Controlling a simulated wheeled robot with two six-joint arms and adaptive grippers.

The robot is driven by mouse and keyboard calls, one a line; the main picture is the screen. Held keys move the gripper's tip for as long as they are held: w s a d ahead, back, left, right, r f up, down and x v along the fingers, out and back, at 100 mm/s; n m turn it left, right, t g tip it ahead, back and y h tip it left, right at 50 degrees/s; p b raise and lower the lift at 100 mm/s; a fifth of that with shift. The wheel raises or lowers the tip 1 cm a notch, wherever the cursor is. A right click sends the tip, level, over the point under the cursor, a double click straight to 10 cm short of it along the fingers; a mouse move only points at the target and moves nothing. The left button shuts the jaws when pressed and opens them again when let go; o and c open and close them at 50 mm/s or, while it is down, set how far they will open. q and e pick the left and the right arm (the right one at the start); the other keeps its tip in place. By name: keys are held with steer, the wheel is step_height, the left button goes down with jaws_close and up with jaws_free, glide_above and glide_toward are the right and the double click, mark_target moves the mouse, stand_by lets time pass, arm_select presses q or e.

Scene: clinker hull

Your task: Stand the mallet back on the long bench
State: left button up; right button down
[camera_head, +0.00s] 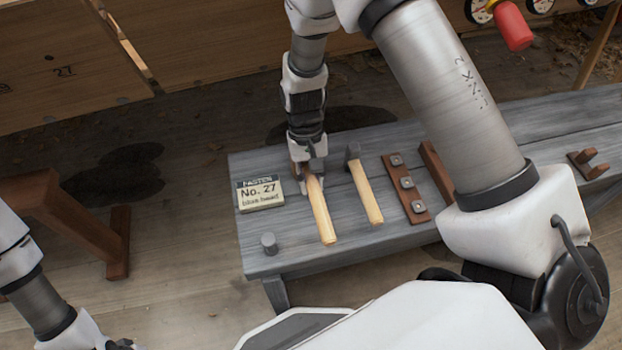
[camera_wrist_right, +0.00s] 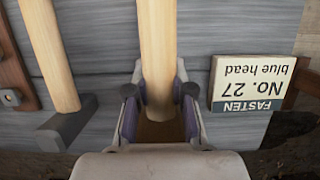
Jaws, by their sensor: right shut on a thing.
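The mallet has a pale wooden handle (camera_head: 320,215) and a brown head, mostly hidden by my right gripper (camera_head: 313,188). The gripper is shut on the handle near the head, over the left part of the long grey bench (camera_head: 300,258). In the right wrist view the handle (camera_wrist_right: 157,45) runs between the two fingers (camera_wrist_right: 158,100). The mallet slants with its handle end towards me; I cannot tell whether it touches the bench top. My left gripper (camera_head: 120,345) is at the bottom left, mostly cut off, away from the bench.
A grey-headed hammer (camera_head: 368,195) lies just right of the mallet. A small grey cylinder (camera_head: 269,243) is at the bench's near left. A brown strip with grey blocks (camera_head: 406,188) lies further right.

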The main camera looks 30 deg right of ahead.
steer(key=shift+f, duration=0.45)
stand_by(0.4)
steer(key=c, duration=0.9)
jaws_free()
steer(key=shift+c, duration=0.2)
step_height(320, 180, up, 8)
steer(key=p, duration=0.8)
steer(key=shift+r+p, duration=0.1)
steer(key=shift+p, duration=0.25)
